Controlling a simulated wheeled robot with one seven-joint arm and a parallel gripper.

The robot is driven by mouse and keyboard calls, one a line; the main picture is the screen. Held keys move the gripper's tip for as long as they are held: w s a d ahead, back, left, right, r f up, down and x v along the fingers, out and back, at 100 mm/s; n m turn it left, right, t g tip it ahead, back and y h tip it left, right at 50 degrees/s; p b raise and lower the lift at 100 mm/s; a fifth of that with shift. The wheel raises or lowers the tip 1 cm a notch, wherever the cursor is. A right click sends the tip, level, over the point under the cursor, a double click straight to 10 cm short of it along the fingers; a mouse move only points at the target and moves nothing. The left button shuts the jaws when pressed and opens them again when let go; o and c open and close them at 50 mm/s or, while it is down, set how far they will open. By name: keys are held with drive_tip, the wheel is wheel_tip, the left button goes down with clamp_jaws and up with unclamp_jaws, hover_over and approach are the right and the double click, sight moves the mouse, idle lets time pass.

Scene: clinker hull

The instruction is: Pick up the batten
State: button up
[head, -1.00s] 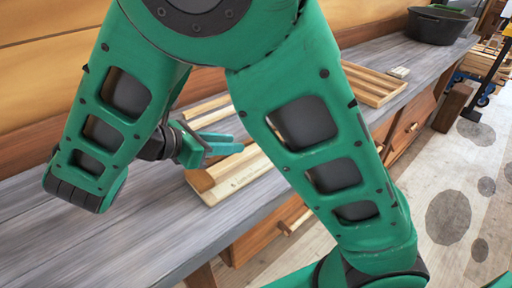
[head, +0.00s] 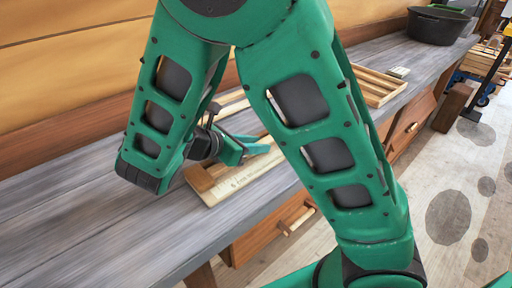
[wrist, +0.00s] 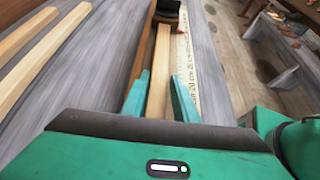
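A pale wooden strip, which looks like the batten (wrist: 159,82), runs lengthwise between the two teal fingers of my gripper (wrist: 160,98) in the wrist view. The fingers are apart, one on each side of the strip. I cannot tell whether either finger touches it. In the head view my gripper (head: 258,149) is low over the bench, and my arm hides much of the strip.
A ruler (wrist: 187,75) lies along the right side of the strip; it also shows in the head view (head: 232,183). A dark-ended brown block (wrist: 168,10) is at the far end. Two pale strips (wrist: 42,58) lie left. A slatted rack (head: 378,86) and black tub (head: 437,25) stand farther along the bench (head: 80,220).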

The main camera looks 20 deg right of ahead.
clamp_jaws()
